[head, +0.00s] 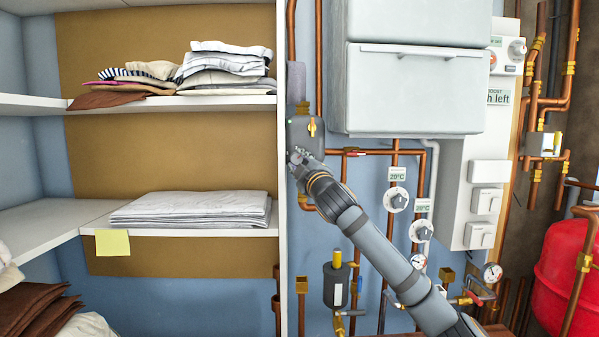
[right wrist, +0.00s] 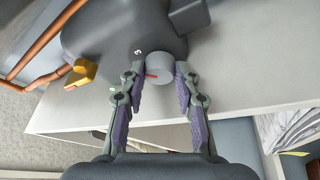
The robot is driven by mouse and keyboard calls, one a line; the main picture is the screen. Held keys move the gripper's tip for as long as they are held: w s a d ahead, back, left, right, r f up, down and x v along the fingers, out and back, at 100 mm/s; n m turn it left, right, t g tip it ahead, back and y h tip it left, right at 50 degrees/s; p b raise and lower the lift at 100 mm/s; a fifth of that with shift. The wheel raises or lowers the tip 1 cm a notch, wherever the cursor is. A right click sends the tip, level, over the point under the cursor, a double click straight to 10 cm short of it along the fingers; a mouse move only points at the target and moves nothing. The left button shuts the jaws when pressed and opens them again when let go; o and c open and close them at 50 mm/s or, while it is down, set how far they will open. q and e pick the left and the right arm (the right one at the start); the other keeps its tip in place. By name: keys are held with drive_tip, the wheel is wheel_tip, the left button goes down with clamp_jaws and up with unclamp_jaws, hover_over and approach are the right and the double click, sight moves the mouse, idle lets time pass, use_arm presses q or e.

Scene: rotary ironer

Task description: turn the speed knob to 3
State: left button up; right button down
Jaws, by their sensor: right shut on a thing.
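The speed knob (right wrist: 160,70) is a light grey round cap with a red mark, on the dark grey pump body (right wrist: 100,38). A white "3" (right wrist: 138,52) stands on the housing at the knob's upper left in the right wrist view. The red mark points left in that view, somewhat below the "3". My right gripper (right wrist: 159,84) is shut on the knob, one finger on each side. In the head view the pump body (head: 304,132) stands beside the shelf's edge panel, and my right gripper (head: 297,157) covers the knob. My left gripper is out of view.
The white shelf panel (head: 283,230) stands just left of the pump. Copper pipes, dials (head: 397,199) and gauges lie right, near my forearm. A white cabinet (head: 415,90) hangs above.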

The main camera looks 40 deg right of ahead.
drive_tip(key=shift+w+f+m+h+b, duration=0.15)
drive_tip(key=shift+m+h+b, duration=0.25)
drive_tip(key=shift+m, duration=0.5)
drive_tip(key=shift+s+f+m+h+b, duration=0.1)
drive_tip(key=shift+m+h+b, duration=0.1)
drive_tip(key=shift+m+b, duration=0.55)
drive_tip(key=shift+m, duration=0.25)
drive_tip(key=c, duration=1)
unclamp_jaws()
drive_tip(key=shift+r, duration=0.1)
drive_tip(key=shift+r, duration=0.1)
